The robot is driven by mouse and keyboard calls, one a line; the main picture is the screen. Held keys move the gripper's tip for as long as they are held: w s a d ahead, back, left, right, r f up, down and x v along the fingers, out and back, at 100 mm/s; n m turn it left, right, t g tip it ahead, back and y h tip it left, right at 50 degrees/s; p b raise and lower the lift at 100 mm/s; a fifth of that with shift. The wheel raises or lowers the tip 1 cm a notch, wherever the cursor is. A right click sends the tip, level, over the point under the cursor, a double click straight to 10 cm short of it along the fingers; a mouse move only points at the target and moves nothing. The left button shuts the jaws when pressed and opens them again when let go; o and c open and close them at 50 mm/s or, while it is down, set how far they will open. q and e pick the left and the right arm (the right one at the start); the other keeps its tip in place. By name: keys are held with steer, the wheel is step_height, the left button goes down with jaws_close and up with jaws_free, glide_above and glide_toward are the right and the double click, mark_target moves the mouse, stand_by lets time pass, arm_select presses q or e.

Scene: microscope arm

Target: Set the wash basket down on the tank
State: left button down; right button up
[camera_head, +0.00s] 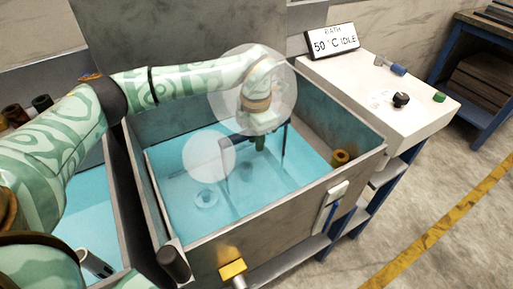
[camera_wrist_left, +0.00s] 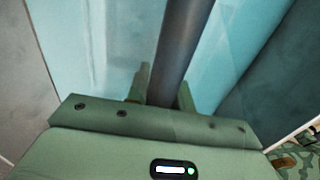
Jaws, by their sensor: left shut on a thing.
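The wash basket shows mainly as a dark handle frame (camera_head: 225,178), with a top bar and two thin uprights over the tank. The tank (camera_head: 265,225) is a grey metal bath holding light-blue liquid. My left gripper (camera_head: 260,141) is over the tank, shut on the handle's top bar. In the left wrist view the grey handle bar (camera_wrist_left: 182,45) runs between the fingers of my left gripper (camera_wrist_left: 160,92). The basket's body is hard to make out, and I cannot tell whether it touches the tank. My right gripper is not in view.
A second blue-filled bath (camera_head: 85,205) lies to the left. A white counter (camera_head: 385,105) at the right carries a bath display (camera_head: 331,40), a black knob (camera_head: 401,99) and small coloured items. A yellow valve handle (camera_head: 232,268) sticks out at the tank's front. Pale round translucent patches partly veil the view.

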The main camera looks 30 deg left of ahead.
arm_select(q)
step_height(320, 180, down, 3)
steer(key=shift+r+b, duration=0.1)
steer(key=shift+b, duration=0.25)
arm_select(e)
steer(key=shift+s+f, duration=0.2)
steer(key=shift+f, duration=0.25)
arm_select(q)
steer(key=c, duration=1.2)
jaws_free()
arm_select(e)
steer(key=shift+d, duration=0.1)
arm_select(q)
step_height(320, 180, up, 12)
steer(key=p, duration=0.4)
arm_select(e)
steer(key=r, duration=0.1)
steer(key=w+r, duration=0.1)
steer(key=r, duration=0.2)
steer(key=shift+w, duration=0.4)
